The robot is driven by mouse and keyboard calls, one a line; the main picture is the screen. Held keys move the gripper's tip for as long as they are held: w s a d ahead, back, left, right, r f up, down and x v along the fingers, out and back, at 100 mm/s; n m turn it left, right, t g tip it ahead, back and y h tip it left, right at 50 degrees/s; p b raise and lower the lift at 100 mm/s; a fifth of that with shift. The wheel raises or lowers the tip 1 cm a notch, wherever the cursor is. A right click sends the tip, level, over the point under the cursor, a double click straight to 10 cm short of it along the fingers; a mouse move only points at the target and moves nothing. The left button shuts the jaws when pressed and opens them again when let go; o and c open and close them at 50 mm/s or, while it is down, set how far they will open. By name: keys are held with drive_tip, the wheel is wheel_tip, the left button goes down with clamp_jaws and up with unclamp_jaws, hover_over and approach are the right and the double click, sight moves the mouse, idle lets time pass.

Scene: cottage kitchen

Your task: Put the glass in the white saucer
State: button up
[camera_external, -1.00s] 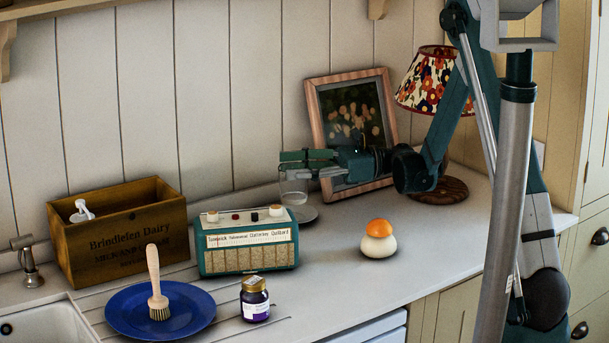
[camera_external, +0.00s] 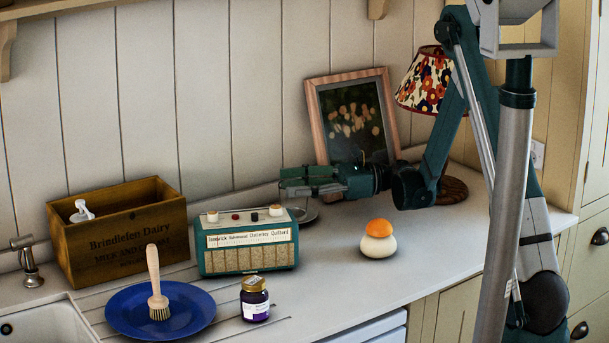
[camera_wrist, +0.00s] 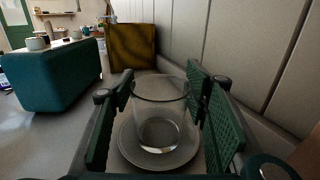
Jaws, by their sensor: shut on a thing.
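The clear glass (camera_wrist: 160,112) stands upright between the green finger pads of my gripper (camera_external: 296,183) in the wrist view. My gripper is shut on it. The saucer (camera_wrist: 131,152), pale grey-white, lies directly below the glass, its rim showing around the glass's base. I cannot tell whether the base touches the saucer. In the external view, the saucer (camera_external: 310,214) shows only partly, behind the right end of the radio and under my gripper. The glass is mostly hidden there by my gripper and the radio.
A green radio (camera_external: 248,241) stands close in front and left of the saucer. A picture frame (camera_external: 318,115) and a flowered lamp (camera_external: 424,85) are behind. A wooden crate (camera_external: 118,235), blue plate (camera_external: 201,318), jar (camera_external: 254,300) and orange-topped white object (camera_external: 378,245) stand clear of my gripper.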

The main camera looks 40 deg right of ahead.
drive_tip(key=shift+f, duration=0.1)
drive_tip(key=o, duration=1.3)
drive_tip(key=shift+d+r, duration=0.15)
drive_tip(key=shift+r, duration=0.05)
drive_tip(key=p+v, duration=0.1)
drive_tip(key=v, duration=1)
drive_tip(key=shift+s+d+f, duration=0.1)
drive_tip(key=shift+s+d, duration=0.1)
drive_tip(key=shift+d, duration=0.15)
drive_tip(key=shift+a, duration=0.1)
